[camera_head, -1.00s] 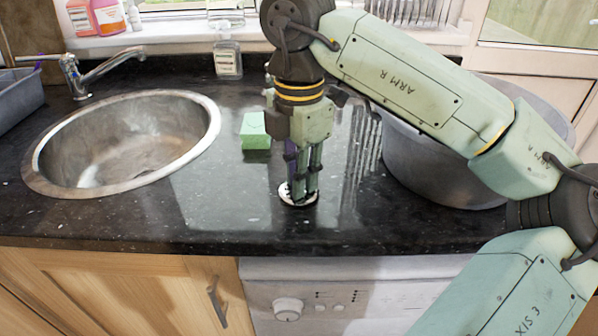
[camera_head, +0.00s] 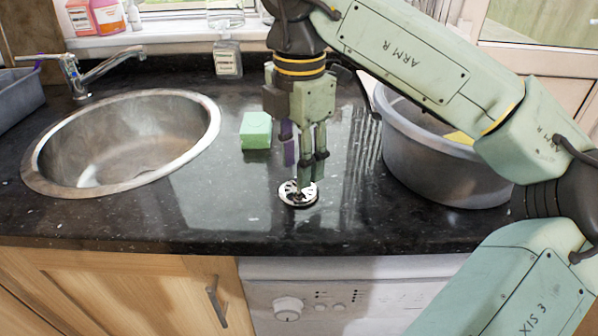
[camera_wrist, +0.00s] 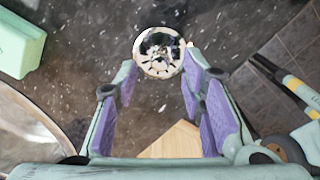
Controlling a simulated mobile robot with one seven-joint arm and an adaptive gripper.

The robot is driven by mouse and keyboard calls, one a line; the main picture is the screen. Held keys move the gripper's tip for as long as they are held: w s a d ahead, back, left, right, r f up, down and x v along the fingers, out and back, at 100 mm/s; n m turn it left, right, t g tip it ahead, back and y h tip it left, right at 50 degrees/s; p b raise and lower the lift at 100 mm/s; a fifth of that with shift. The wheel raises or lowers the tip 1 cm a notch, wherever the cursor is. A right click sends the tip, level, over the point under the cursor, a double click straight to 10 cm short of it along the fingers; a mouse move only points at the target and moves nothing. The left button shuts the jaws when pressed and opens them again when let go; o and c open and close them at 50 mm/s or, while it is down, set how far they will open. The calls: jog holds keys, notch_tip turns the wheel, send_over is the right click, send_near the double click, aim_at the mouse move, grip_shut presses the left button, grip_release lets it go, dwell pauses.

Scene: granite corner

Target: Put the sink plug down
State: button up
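The sink plug (camera_head: 298,194) is a round, shiny metal disc with slots and a dark middle. It lies flat on the black granite worktop (camera_head: 215,215), right of the sink and near the front edge. The wrist view also shows the plug (camera_wrist: 159,52), beyond the fingertips. My gripper (camera_head: 306,170) is above the plug, pointing down. In the wrist view its purple-padded fingers (camera_wrist: 160,82) are apart with nothing between them.
The round metal sink (camera_head: 125,140) with its tap is at the left. A green sponge block (camera_head: 256,131) lies behind and left of my gripper. A large grey basin (camera_head: 440,165) stands at the right. A soap bottle (camera_head: 228,58) stands at the back.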

notch_tip(320, 180, up, 9)
dwell(0.3)
dwell(1.5)
